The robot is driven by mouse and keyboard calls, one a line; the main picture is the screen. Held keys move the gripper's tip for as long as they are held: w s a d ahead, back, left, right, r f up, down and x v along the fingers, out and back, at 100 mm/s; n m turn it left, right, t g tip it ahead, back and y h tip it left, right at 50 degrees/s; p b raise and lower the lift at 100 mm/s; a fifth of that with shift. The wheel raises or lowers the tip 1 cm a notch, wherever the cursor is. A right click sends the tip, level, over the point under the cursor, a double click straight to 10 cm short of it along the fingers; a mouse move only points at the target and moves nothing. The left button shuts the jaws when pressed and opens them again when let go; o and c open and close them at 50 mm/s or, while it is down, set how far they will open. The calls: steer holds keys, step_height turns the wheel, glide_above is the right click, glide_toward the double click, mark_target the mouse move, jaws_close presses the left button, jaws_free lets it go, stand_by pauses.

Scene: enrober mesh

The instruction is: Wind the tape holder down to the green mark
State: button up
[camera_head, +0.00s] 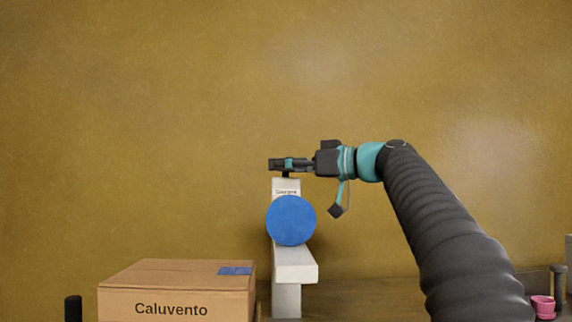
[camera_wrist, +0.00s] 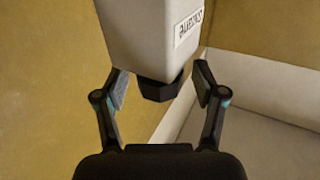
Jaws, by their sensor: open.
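A white upright post (camera_head: 286,298) stands in the middle of the head view, with a small label near its top. A round blue disc (camera_head: 291,220) is on its front, above a white block (camera_head: 296,263) that juts forward. I cannot tell which part is the tape holder. A dark faceted knob (camera_wrist: 161,89) sits on the post's end in the wrist view. My gripper (camera_head: 278,164) is level at the post's top. Its fingers (camera_wrist: 161,88) are open, one on either side of the knob, with gaps showing. No green mark is visible.
A cardboard box (camera_head: 177,287) marked "Caluvento" stands left of the post. A pink cup (camera_head: 543,306) is at the far right, near a dark post (camera_head: 558,279). A plain ochre wall is behind. The space above and left of my gripper is clear.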

steer(key=shift+a, duration=0.15)
steer(key=c, duration=1.2)
steer(key=shift+o, duration=0.2)
steer(key=shift+f+m+t+h+b, duration=0.2)
steer(key=shift+m+t+h+b, duration=0.4)
steer(key=shift+t+b, duration=0.45)
steer(key=shift+r+m+t+h+b, duration=0.15)
steer(key=shift+m+t+h+b, duration=0.35)
steer(key=shift+m+t+h, duration=0.45)
steer(key=o, duration=1.2)
steer(key=shift+y, duration=0.25)
steer(key=shift+c, duration=0.2)
